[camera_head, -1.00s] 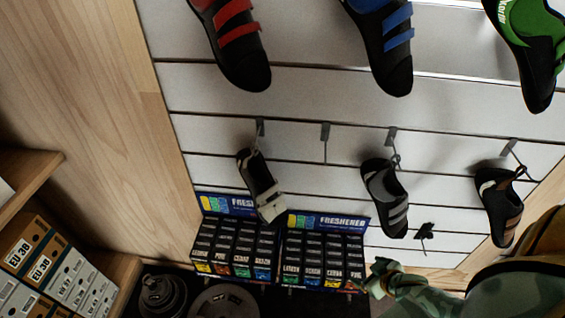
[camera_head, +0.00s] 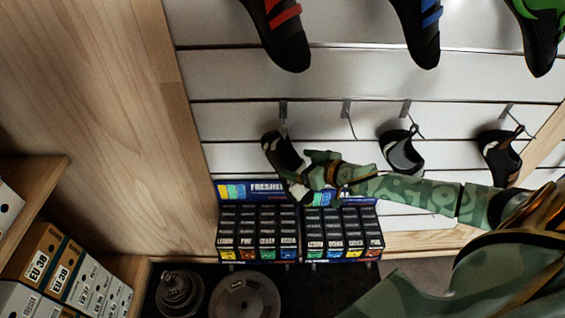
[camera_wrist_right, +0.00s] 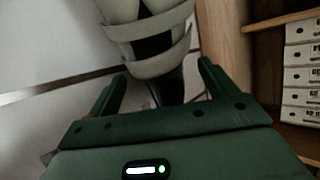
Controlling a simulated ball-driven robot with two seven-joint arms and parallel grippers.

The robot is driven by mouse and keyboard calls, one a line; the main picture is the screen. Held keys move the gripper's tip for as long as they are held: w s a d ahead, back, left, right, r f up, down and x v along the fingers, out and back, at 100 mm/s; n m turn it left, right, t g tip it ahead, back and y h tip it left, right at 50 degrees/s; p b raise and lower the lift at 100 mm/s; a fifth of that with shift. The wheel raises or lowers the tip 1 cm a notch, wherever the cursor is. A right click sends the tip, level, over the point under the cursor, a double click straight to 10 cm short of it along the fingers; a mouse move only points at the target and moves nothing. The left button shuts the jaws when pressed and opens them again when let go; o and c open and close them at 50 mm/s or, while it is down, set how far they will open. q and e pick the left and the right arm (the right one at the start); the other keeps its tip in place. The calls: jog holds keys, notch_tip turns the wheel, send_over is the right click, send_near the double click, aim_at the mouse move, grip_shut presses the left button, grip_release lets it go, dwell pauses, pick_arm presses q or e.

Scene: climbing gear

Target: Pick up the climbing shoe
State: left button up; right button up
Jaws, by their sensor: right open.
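A black and off-white climbing shoe (camera_head: 279,150) hangs toe-down from a hook on the white slatted wall, at the left of the lower row. My right gripper (camera_head: 306,175) is at its lower part in the head view and covers some of it. In the right wrist view the shoe (camera_wrist_right: 150,35), with its pale straps, reaches down between the two green fingers of my right gripper (camera_wrist_right: 160,85). The fingers are apart, with a visible gap on each side of the shoe. My left gripper is not in view.
Other dark shoes hang to the right, a grey-black one (camera_head: 402,155) and a brown-black one (camera_head: 499,155). Larger shoes (camera_head: 283,38) hang above. Freshener boxes (camera_head: 258,232) stand below. Shoe boxes (camera_head: 45,262) fill a wooden shelf at left. Round weights (camera_head: 243,297) lie at the bottom.

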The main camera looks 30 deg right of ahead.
jog(key=shift+w+a+f, duration=0.1)
jog(key=shift+w+f, duration=0.15)
jog(key=shift+w, duration=0.3)
jog(key=b+x, duration=0.2)
jog(key=x, duration=0.3)
jog(key=shift+s+f, duration=0.1)
jog(key=c, duration=1.2)
